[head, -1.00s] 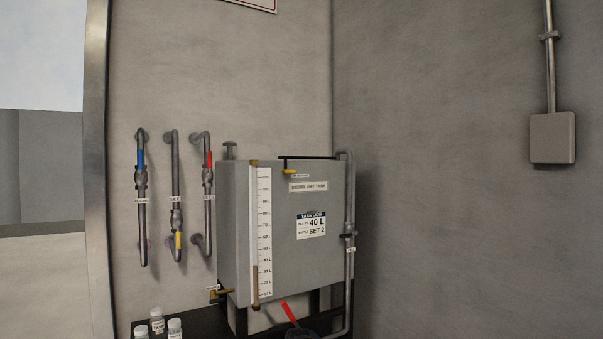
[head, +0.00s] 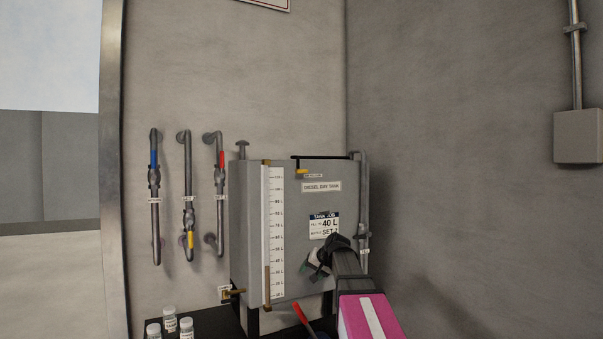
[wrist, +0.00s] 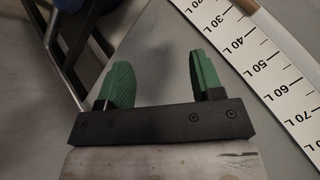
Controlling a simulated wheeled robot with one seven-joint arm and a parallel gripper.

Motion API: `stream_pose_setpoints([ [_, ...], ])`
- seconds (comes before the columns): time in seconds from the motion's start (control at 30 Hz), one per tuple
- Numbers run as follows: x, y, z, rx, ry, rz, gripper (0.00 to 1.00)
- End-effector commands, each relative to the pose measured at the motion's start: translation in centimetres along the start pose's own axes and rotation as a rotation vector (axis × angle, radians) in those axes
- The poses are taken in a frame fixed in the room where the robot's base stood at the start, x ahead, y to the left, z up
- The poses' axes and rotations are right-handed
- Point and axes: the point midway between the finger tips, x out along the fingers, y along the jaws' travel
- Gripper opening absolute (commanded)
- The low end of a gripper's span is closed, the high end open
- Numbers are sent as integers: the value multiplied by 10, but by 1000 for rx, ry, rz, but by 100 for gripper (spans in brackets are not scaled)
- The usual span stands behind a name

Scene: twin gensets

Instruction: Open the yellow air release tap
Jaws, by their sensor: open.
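A small yellow tap handle (head: 301,171) sits at the top front of the grey diesel day tank (head: 250,215), beside a small label too fine to read. My gripper (head: 313,262) is in front of the tank's lower front face, below and slightly right of that tap and apart from it. In the wrist view my gripper (wrist: 158,68) has its two green fingers spread, with nothing between them. The yellow tap does not show in the wrist view.
A white level scale (head: 273,225) runs down the tank front; it also shows in the wrist view (wrist: 255,60). Left are three wall pipes with blue, yellow (head: 190,239) and red (head: 221,159) handles. A brass tap (head: 234,292), red lever (head: 301,315) and bottles (head: 170,320) are low.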

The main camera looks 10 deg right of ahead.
Motion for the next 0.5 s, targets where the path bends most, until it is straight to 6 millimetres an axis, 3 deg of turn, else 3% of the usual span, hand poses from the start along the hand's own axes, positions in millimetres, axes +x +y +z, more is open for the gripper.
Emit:
stream_pose_setpoints([
  [0.03,-15,-12,-24,6,30,-29,60],
  [0.1,-36,-29,-47,15,64,-69,60],
  [0.27,-88,-65,-98,30,140,-162,60],
  [0.5,-180,-123,-164,42,247,-306,60],
])
